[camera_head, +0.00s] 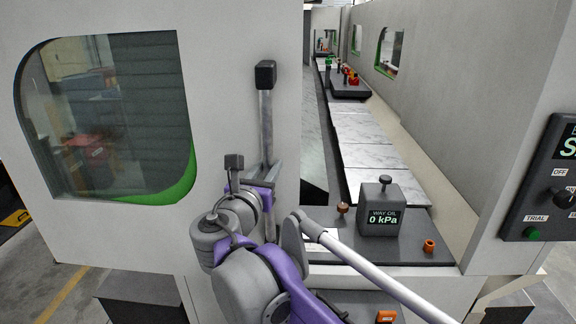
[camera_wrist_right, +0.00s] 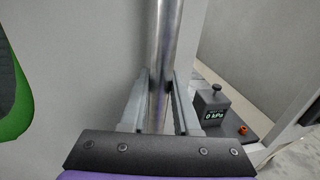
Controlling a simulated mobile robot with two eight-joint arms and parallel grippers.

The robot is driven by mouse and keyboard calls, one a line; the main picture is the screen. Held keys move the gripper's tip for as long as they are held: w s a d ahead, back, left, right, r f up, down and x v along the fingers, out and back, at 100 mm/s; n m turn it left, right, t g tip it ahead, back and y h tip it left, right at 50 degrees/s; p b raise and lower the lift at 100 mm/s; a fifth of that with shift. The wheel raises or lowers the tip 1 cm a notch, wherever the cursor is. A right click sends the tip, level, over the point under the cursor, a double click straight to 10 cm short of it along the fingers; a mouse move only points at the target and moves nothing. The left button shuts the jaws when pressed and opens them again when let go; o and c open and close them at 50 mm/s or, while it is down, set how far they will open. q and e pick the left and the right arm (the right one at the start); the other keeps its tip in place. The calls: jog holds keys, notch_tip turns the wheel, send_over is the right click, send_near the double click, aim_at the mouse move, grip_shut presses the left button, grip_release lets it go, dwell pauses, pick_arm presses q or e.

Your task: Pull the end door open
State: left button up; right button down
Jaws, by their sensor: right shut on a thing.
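The end door (camera_head: 225,50) is a grey panel with a green-edged window (camera_head: 115,115), on the left in the head view. A steel vertical bar handle (camera_head: 266,120) with black end mounts stands near its right edge. My right gripper (camera_head: 264,178) is at the lower part of the handle. In the right wrist view, its two fingers (camera_wrist_right: 157,108) lie on either side of the handle bar (camera_wrist_right: 163,45), shut on it. Right of the door edge the machine's inside shows through an opening. My left gripper is not in view.
Inside the opening is a long bed of pale plates (camera_head: 365,155). A grey box reading "WAY OIL 0 kPa" (camera_head: 380,212) stands at its near end, with an orange knob (camera_head: 429,245) beside it. A control panel (camera_head: 545,185) is at the far right.

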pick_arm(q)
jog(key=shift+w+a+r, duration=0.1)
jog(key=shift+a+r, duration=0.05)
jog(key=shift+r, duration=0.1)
pick_arm(e)
jog(key=a, duration=0.2)
jog(key=shift+a, duration=0.4)
jog(key=c, duration=0.7)
grip_release()
jog(key=shift+d, duration=0.1)
jog(key=shift+o, duration=0.2)
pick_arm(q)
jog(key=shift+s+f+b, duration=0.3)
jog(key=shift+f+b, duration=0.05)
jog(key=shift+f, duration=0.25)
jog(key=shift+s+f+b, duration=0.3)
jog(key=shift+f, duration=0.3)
pick_arm(e)
jog(key=s+a, duration=0.1)
jog(key=s, duration=0.9)
jog(key=shift+s+a, duration=0.35)
jog(key=shift+a, duration=0.05)
